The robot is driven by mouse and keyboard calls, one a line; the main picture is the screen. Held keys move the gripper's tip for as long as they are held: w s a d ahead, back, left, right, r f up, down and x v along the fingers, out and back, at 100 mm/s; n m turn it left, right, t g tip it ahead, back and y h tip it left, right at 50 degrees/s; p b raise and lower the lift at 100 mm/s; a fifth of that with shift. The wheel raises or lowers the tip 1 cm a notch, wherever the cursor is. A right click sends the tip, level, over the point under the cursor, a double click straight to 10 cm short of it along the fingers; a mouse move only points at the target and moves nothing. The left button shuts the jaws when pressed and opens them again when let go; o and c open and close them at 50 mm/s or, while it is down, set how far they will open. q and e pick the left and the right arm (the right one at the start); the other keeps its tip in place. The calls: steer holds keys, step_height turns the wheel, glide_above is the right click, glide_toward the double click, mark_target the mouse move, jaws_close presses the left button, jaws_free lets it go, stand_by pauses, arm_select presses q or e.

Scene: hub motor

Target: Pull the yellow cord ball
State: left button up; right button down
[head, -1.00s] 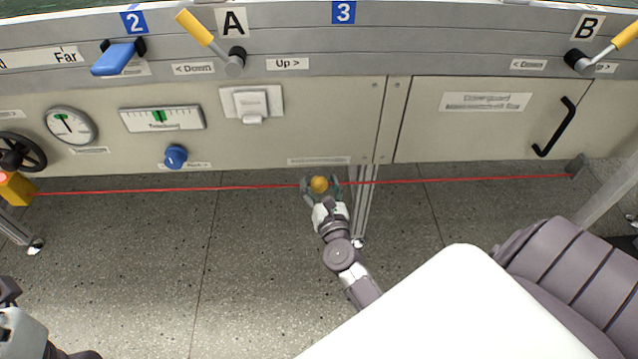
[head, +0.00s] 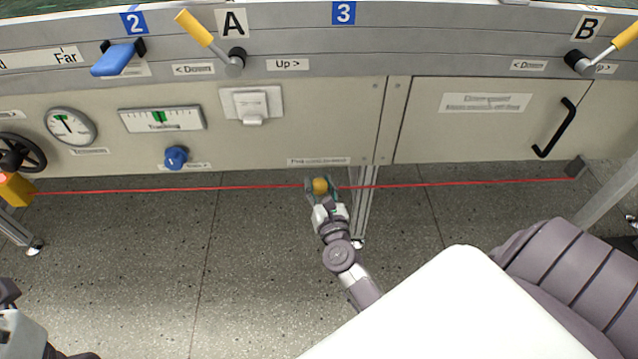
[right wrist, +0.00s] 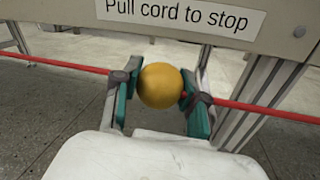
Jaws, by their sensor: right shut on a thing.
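The yellow cord ball (head: 320,186) sits on a red cord (head: 220,188) below the lower edge of the machine panel. In the right wrist view the ball (right wrist: 161,86) is between the green pads of my right gripper (right wrist: 160,92), with the red cord (right wrist: 258,110) running out on both sides. My right gripper (head: 321,188) is shut on the ball. My left arm shows only in part at the lower left of the head view; its fingers are not in view.
A label reading "Pull cord to stop" (right wrist: 182,16) is just above the ball. A metal leg (head: 362,210) stands close on the right. The panel carries a blue knob (head: 175,157), a white switch (head: 251,104) and a black door handle (head: 556,128). The floor below is clear.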

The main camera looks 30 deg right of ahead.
mark_target(318, 193)
steer(key=v, duration=0.4)
steer(key=shift+w+a, duration=0.1)
steer(key=shift+a, duration=0.3)
steer(key=c, duration=0.6)
jaws_free()
steer(key=v, duration=1.2)
